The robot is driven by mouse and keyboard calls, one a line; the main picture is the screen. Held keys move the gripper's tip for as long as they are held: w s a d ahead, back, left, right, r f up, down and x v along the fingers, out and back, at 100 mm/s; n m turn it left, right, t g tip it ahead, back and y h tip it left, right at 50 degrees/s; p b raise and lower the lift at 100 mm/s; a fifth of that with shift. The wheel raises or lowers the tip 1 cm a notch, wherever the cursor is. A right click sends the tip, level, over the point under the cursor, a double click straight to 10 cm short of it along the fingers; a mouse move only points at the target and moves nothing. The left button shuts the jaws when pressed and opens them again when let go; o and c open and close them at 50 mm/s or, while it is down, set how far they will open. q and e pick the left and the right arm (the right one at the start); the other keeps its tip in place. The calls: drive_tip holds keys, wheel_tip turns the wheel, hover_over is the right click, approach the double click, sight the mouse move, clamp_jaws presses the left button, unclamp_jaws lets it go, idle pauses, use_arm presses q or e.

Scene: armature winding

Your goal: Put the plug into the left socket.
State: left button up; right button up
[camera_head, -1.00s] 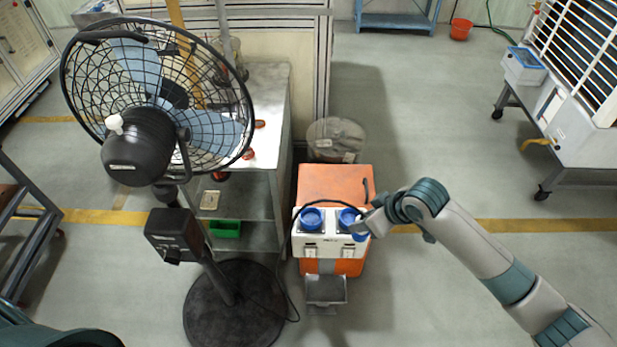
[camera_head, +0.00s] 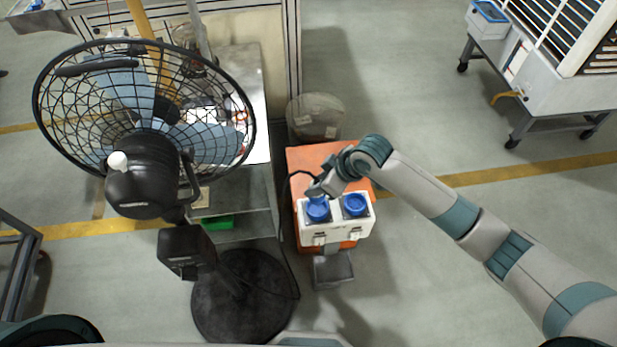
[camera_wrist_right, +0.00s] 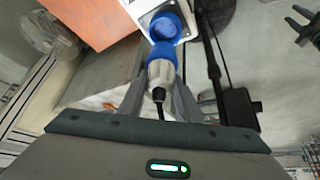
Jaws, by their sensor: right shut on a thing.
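The white socket box (camera_head: 336,228) carries two blue round sockets, the left socket (camera_head: 317,209) and the right socket (camera_head: 355,204). My right gripper (camera_head: 318,190) is at the far edge of the left socket and partly covers it. In the right wrist view my right gripper (camera_wrist_right: 160,88) is shut on the plug (camera_wrist_right: 161,70), which has a grey body, a blue front end and a black cable. The plug's blue end points at a blue socket (camera_wrist_right: 165,24) and meets it in the picture. I cannot tell how far it is inserted. My left gripper is out of view.
The box stands against an orange block (camera_head: 308,160). A black fan (camera_head: 150,130) on a round base (camera_head: 243,300) stands at left, before a metal shelf (camera_head: 246,180). A grey bin (camera_head: 316,116) is behind. The floor at right is clear up to a wheeled unit (camera_head: 550,90).

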sight(318, 198)
drive_tip(key=shift+s+d, duration=0.1)
drive_tip(key=shift+d, duration=0.15)
drive_tip(key=shift+a+f+b, duration=0.15)
drive_tip(key=shift+f+b, duration=0.2)
wheel_tip(318, 198, down, 5)
drive_tip(key=b, duration=0.5)
drive_tip(key=shift+p, duration=0.7)
idle(1.5)
drive_tip(key=shift+f+b, duration=0.3)
drive_tip(key=shift+f, duration=0.3)
idle(0.5)
drive_tip(key=o, duration=0.8)
